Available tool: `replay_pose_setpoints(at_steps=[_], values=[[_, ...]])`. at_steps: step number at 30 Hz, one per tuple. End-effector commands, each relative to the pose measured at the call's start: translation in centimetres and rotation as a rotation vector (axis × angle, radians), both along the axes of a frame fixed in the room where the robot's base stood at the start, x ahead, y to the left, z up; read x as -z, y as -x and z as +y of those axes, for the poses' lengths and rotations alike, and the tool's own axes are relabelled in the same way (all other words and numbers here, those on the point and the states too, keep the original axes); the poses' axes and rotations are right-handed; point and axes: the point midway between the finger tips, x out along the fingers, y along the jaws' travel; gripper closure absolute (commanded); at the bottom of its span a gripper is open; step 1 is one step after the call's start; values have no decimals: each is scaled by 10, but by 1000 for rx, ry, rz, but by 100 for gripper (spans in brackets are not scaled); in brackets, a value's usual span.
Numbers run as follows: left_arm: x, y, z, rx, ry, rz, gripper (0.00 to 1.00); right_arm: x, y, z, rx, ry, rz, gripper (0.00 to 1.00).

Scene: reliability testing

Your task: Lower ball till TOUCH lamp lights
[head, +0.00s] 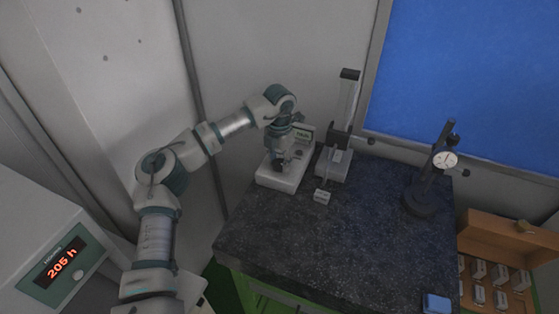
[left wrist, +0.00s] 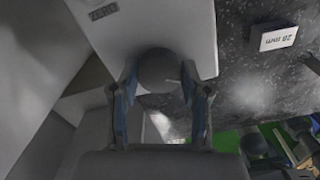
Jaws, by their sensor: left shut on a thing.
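My left gripper (head: 281,162) is over a white instrument (head: 283,181) at the back left of the dark stone table. In the left wrist view, its two fingers are on either side of a dark grey round part (left wrist: 158,68), which may be the ball or a knob; the gripper is shut on it. The instrument also shows in the left wrist view (left wrist: 147,25), with a ZERO label on its top. A small display (head: 305,132) stands at its back with text too small to read. I cannot make out a lit TOUCH lamp. My right gripper is not in view.
The stone table (head: 350,240) is clear in the middle. A small white block (left wrist: 276,37) reads 28 µm. A column stand (head: 335,165) is right of the instrument. A dial gauge stand (head: 420,203), a blue block (head: 436,303) and an open wooden case (head: 495,228) are farther right.

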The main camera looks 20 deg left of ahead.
Motion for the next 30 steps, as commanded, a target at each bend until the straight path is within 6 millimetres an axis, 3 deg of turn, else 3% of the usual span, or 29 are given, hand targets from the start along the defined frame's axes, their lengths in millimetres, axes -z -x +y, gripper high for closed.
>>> replay_pose_setpoints(at_steps=[30], values=[[-2,-1,0,-928,0,-5,89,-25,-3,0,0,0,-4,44]])
